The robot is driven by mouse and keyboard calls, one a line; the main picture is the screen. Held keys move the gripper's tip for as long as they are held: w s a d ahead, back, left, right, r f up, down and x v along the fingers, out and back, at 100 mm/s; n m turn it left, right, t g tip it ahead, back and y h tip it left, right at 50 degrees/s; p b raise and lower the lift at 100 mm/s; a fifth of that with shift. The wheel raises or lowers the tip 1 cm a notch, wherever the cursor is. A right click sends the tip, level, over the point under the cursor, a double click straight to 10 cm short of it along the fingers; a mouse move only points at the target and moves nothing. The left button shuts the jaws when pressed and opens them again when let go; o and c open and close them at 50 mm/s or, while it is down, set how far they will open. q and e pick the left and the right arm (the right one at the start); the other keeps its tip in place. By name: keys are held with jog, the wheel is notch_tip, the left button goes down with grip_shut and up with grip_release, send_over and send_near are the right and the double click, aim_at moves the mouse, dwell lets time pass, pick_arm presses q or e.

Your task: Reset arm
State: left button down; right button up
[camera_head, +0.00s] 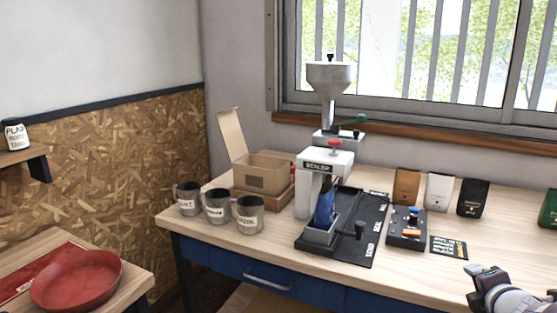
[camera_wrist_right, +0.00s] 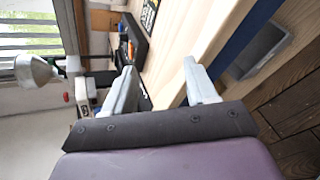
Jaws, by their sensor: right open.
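My right gripper (camera_wrist_right: 163,88) is open and empty in the right wrist view, its two pale fingers apart. In the head view, part of my right arm and gripper (camera_head: 490,285) shows at the lower right, over the front edge of the wooden table (camera_head: 420,275). No object is between its fingers. My left gripper is not in either view.
The sealer (camera_head: 325,170) holds a blue bag (camera_head: 324,208) on a black mat (camera_head: 365,230). Several grey mugs (camera_head: 217,206) and an open cardboard box (camera_head: 268,172) stand left. Coffee bags (camera_head: 438,192) stand behind. A red bowl (camera_head: 75,280) sits on another table.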

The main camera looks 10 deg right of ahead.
jog(key=s+a+f+m+g, duration=0.35)
jog(key=f+m, duration=0.25)
jog(key=m, duration=0.2)
jog(key=s+a+f+m+g, duration=0.25)
jog(key=a+f+m, duration=0.25)
jog(key=m, duration=0.3)
jog(key=s+a+f+m+g+y, duration=0.1)
jog(key=s+a+f+g+y, duration=0.15)
jog(key=a, duration=0.75)
jog(key=s+a+f+m+g+y, duration=0.1)
jog(key=s+a+f+g+y, duration=0.2)
jog(key=a, duration=0.6)
notch_tip(320, 180, up, 20)
jog(key=p, duration=2)
jog(key=shift+s+d+f+t+h, duration=0.15)
jog(key=shift+s+d+t+h, duration=0.1)
jog(key=shift+s+t+h, duration=0.2)
